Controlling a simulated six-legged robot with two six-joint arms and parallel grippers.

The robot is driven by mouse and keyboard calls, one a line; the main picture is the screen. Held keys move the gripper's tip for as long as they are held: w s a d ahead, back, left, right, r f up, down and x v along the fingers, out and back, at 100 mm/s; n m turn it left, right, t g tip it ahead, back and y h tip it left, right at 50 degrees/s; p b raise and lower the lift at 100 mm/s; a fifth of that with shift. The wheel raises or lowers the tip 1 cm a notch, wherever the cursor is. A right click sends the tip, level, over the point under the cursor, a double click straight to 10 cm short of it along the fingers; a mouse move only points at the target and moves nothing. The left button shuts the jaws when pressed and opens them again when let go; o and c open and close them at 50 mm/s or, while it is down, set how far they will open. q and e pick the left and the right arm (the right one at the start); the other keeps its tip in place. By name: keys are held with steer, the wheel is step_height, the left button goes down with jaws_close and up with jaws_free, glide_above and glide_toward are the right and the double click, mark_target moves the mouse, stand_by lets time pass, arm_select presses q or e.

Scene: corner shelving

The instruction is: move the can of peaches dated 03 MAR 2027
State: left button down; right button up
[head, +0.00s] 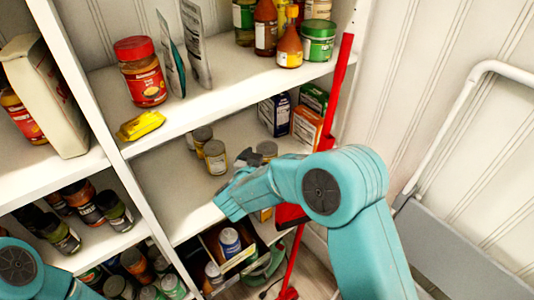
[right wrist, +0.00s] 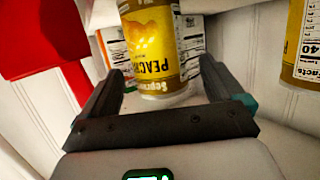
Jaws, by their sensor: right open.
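A can with a yellow peaches label (right wrist: 157,42) shows upside down in the right wrist view, between the fingers of my open right gripper (right wrist: 162,72). No date can be read on it. In the head view my right gripper (head: 243,165) is over the middle shelf, beside a can (head: 266,149) partly hidden by my arm. More cans stand left of it, one (head: 215,157) in front and another (head: 202,136) behind. Another yellow-labelled can (right wrist: 302,50) is at the right edge of the wrist view. My left gripper is out of view; only part of that arm shows.
Boxes (head: 306,126) stand at the right back of the middle shelf (head: 165,175). A red pole (head: 337,85) rises along the shelf's right end. A yellow packet (head: 141,125) lies on the upper shelf's edge. The middle shelf's left part is clear.

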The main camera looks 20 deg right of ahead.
steer(key=shift+x, duration=1.5)
steer(key=c, duration=1.3)
steer(key=shift+s+a, duration=0.1)
